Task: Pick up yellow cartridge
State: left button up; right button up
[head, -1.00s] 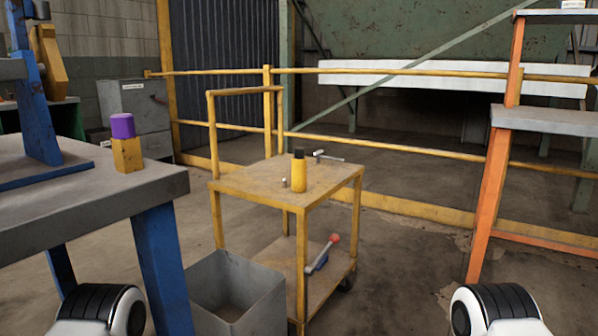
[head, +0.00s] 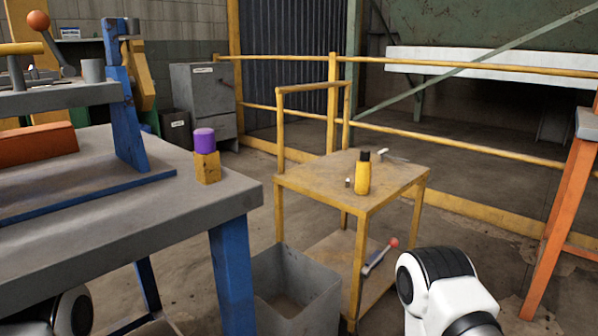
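A yellow cartridge (head: 362,176) with a black cap stands upright on the top of the yellow cart (head: 310,183). Parts of my two arms show at the bottom of the head view, one at the lower left and one at the lower right. Neither gripper is in view. Nothing touches the cartridge.
A small pale piece (head: 348,182) and a metal tool (head: 392,157) lie near the cartridge. A grey bin (head: 325,297) stands before the cart. A grey workbench (head: 235,197) with a purple-topped yellow block (head: 207,168) fills the left. An orange frame (head: 562,215) stands right.

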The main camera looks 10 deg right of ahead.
aim_at(364, 164)
jog(key=i+l+u, duration=0.1)
jog(key=l+u, duration=0.25)
jog(key=l, duration=0.15)
jog(key=l+u, duration=0.7)
jog(key=l, duration=0.3)
